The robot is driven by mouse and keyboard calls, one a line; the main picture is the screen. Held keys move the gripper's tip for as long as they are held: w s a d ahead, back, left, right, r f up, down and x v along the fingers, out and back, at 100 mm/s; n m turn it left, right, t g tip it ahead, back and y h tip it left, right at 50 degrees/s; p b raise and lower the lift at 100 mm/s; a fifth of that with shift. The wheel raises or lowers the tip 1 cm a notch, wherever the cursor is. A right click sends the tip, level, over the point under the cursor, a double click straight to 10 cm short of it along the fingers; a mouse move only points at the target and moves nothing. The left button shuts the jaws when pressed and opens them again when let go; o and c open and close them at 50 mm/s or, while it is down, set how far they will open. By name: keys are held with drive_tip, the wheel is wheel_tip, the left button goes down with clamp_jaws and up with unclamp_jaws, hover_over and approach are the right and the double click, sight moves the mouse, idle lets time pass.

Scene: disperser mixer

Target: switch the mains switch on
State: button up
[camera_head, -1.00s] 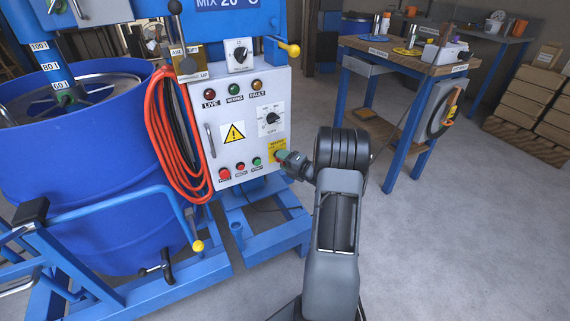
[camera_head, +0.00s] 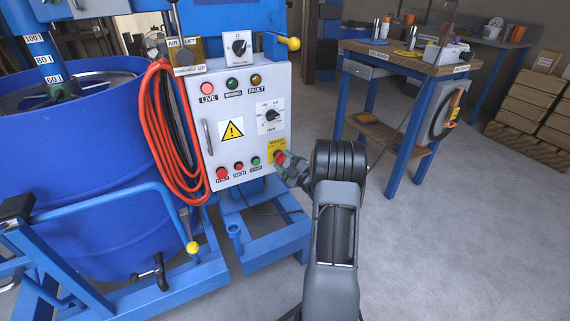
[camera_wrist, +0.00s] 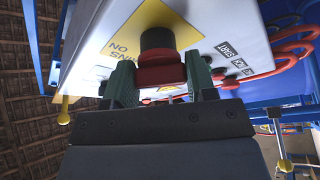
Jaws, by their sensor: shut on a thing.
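The mains switch (camera_head: 279,156) is a red handle on a yellow plate (camera_head: 273,146) at the lower right of the grey control panel. In the wrist view its red handle (camera_wrist: 161,76) sits on a dark round base in front of the yellow plate marked "MAINS" and "ON". My gripper (camera_head: 286,162) is at the switch. In the wrist view the green fingers of my gripper (camera_wrist: 162,82) stand on either side of the red handle, shut on it. The LIVE lamp (camera_head: 207,88) on the panel is bright.
Several push buttons (camera_head: 239,167) sit left of the switch, and a rotary knob (camera_head: 271,115) above it. An orange hose (camera_head: 165,130) hangs at the panel's left side. A blue drum (camera_head: 80,165) stands at left. A workbench (camera_head: 440,67) stands at the right; the floor between is open.

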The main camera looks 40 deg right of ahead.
drive_tip(key=shift+m+t+h, duration=0.3)
drive_tip(key=shift+m+h, duration=0.1)
drive_tip(key=shift+m, duration=0.4)
drive_tip(key=shift+m+b, duration=0.3)
drive_tip(key=shift+m, duration=0.1)
drive_tip(key=o, duration=0.9)
drive_tip(key=shift+o, duration=0.2)
drive_tip(key=p+v, duration=0.2)
drive_tip(key=v, duration=1.2)
drive_tip(key=shift+p, duration=0.3)
drive_tip(key=shift+w+a, duration=0.15)
